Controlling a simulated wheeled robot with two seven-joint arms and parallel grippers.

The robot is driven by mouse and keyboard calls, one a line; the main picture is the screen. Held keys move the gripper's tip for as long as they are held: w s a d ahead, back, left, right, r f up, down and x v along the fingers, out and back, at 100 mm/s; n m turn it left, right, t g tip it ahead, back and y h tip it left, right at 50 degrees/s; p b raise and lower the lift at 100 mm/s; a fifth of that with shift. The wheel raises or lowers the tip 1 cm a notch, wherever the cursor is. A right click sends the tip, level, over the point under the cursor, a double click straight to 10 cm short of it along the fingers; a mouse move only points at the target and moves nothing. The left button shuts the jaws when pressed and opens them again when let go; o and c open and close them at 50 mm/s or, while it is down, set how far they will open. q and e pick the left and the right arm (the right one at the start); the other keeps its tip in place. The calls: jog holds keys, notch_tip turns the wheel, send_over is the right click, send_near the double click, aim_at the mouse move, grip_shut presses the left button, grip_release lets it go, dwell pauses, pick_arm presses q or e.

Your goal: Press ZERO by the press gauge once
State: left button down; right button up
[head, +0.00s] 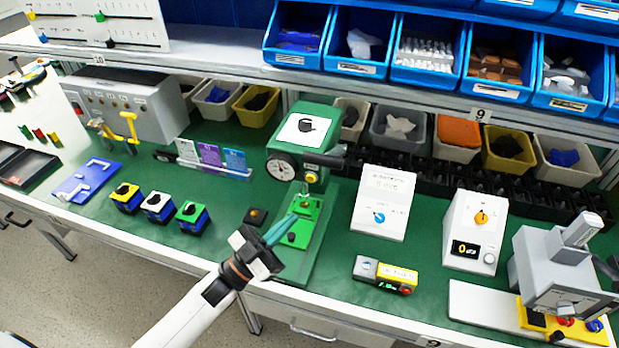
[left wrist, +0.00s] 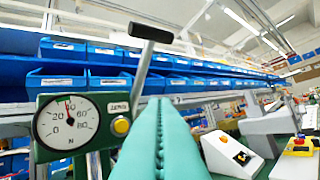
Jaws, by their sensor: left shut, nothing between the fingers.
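The green press (head: 305,135) stands mid-bench, with a white round gauge (head: 281,167) on its front. A yellow button (head: 311,177) sits to the right of the gauge. In the left wrist view the gauge (left wrist: 66,122) is at the left, its needle pointing nearly straight up. The yellow button (left wrist: 121,126) is right of it, under a small label. My left gripper (head: 293,218) has teal fingers pressed together and empty. It is in front of and below the button, apart from it in the head view. In the left wrist view the fingers (left wrist: 160,108) are right of the button.
The press lever (left wrist: 150,32) reaches out above my fingers in the left wrist view. A white box with a blue knob (head: 383,202) and one with an orange knob (head: 474,232) stand to the right. Several small switch boxes (head: 158,206) stand at left.

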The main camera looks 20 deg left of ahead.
pick_arm(q)
jog(key=b, duration=0.3)
send_near(310, 178)
jog(key=w+d+r, duration=0.1)
jog(key=d+r, duration=0.2)
jog(key=d, duration=0.1)
jog(key=shift+w+d+r+b, duration=0.1)
jog(key=shift+w+b, duration=0.1)
jog(key=shift+w, duration=0.25)
jog(key=shift+w+d+r+b, duration=0.1)
jog(key=shift+w+r+b, duration=0.05)
jog(key=shift+w, duration=0.25)
jog(key=shift+w, duration=0.1)
dwell(1.1)
jog(key=shift+w, duration=0.3)
